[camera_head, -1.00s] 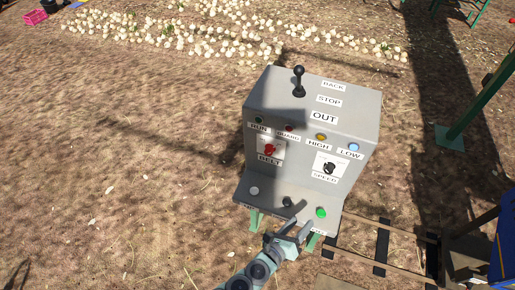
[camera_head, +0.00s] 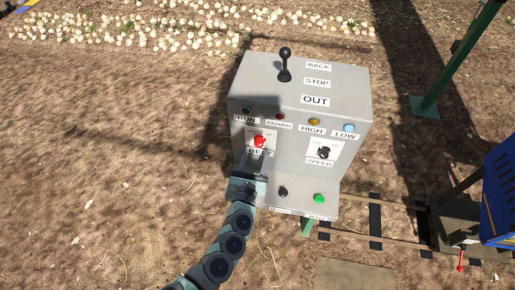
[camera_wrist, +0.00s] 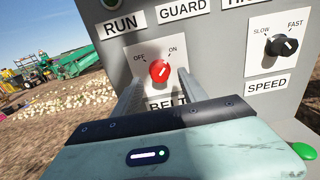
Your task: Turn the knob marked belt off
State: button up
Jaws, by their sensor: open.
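The red belt knob (camera_head: 260,141) sits on a white plate on the front of the grey control box (camera_head: 345,95). In the wrist view the knob (camera_wrist: 159,71) lies between the labels OFF, at left, and ON, at right. A pale mark on it seems to lean toward ON. My gripper (camera_head: 257,163) is just below and in front of the knob. In the wrist view its open fingers (camera_wrist: 161,86) stand one on each side of the knob, apart from it as far as I can see. They partly cover the BELT label.
The black speed knob (camera_head: 324,152) is to the right. A black lever (camera_head: 285,66) stands on top. A black button (camera_head: 283,192) and a green button (camera_head: 319,198) are on the lower ledge. Onions (camera_head: 180,28) lie on the ground behind.

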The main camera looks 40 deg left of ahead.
aim_at(259, 145)
jog(key=shift+x, duration=1.55)
jog(key=shift+s, duration=0.1)
grip_shut()
